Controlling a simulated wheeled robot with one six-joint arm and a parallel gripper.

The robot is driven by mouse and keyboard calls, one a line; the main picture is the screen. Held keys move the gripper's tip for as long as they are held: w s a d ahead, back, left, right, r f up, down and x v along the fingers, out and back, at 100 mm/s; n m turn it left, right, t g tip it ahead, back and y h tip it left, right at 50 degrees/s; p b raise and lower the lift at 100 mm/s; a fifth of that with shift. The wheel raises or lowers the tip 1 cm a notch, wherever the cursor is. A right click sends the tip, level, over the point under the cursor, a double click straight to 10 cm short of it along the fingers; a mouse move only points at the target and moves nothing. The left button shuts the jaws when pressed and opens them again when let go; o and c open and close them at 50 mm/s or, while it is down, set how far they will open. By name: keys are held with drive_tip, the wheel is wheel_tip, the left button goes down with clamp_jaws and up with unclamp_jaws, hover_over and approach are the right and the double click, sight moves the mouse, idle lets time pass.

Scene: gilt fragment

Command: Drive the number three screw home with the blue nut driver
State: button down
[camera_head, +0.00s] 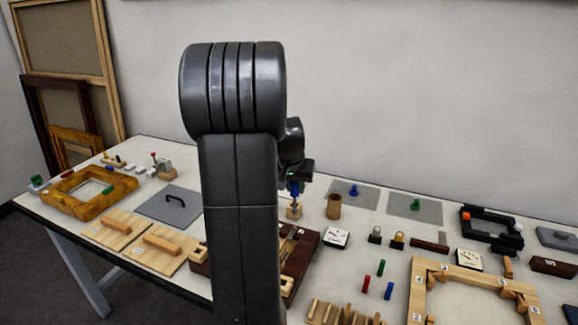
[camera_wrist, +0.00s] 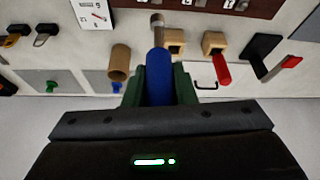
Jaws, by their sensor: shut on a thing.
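The blue nut driver (camera_wrist: 158,72) is held between the green fingers of my gripper (camera_wrist: 158,88) in the wrist view. Its metal shank points away from the gripper, with a brownish tip at the end. In the head view, the driver (camera_head: 294,187) is upright in my gripper (camera_head: 295,178), just above or at a small wooden block (camera_head: 294,212). I cannot tell whether its tip is clear of the block. A pale wooden frame (camera_head: 417,290) with numbered labels lies at the front right. I cannot make out the number three screw.
A wooden cup (camera_head: 334,207) is near my gripper. Padlocks (camera_head: 397,240), a white dial card (camera_head: 336,237) and loose red, green and blue pegs lie to the right. My arm hides part of the table.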

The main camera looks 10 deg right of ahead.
sight(295, 207)
drive_tip(key=shift+w+r, duration=0.2)
drive_tip(key=shift+w, duration=0.05)
drive_tip(key=shift+s, duration=0.1)
drive_tip(key=shift+f, duration=0.1)
drive_tip(key=shift+f+b, duration=2.4)
drive_tip(key=shift+f, duration=0.35)
